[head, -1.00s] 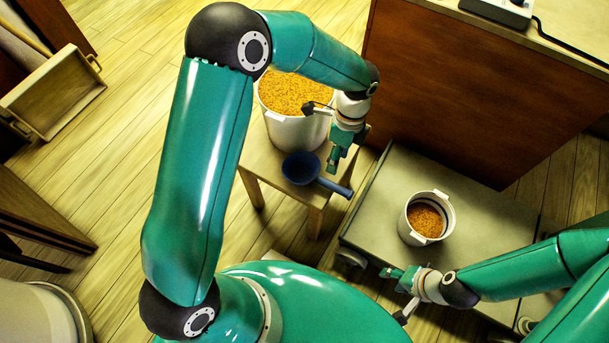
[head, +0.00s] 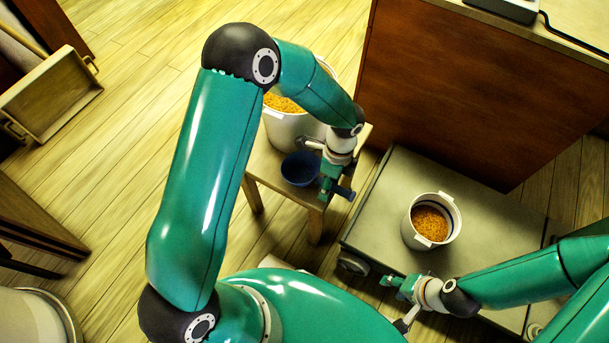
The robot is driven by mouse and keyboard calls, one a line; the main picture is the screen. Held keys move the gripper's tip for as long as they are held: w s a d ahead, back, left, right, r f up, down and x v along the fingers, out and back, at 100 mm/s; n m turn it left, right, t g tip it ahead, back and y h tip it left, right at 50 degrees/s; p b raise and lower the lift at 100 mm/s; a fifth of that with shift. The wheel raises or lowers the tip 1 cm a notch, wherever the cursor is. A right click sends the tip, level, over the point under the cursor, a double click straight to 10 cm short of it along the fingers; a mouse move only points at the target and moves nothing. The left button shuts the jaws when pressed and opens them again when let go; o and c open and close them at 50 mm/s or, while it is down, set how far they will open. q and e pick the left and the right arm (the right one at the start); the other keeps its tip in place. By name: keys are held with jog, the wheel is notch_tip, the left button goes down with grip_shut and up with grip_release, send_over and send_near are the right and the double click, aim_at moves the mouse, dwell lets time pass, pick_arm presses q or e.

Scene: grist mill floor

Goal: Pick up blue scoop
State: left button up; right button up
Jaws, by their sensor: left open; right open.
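The blue scoop (head: 299,171) rests on a small wooden stool, its bowl facing up and its handle pointing right toward the stool's front corner. My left gripper (head: 326,191) is open and reaches down over the scoop's handle, just right of the bowl. It hides the middle of the handle, and the handle's end shows to its right. I cannot tell whether the fingers touch the handle. My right gripper (head: 391,283) is open and empty near the front edge of the low grey platform.
A white bucket of grain (head: 289,127) stands on the stool (head: 262,168) behind the scoop, partly hidden by my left arm. A smaller white bucket of grain (head: 408,232) stands on the grey platform (head: 385,205). A brown cabinet (head: 460,90) rises behind. A wooden crate (head: 50,95) is at far left.

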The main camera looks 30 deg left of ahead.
pick_arm(q)
grip_shut()
jog(key=shift+r, duration=0.15)
dwell(0.4)
notch_tip(320, 180, up, 20)
jog(key=p, duration=0.6)
jog(key=c, duration=0.7)
grip_release()
jog(key=shift+c, duration=0.2)
grip_shut()
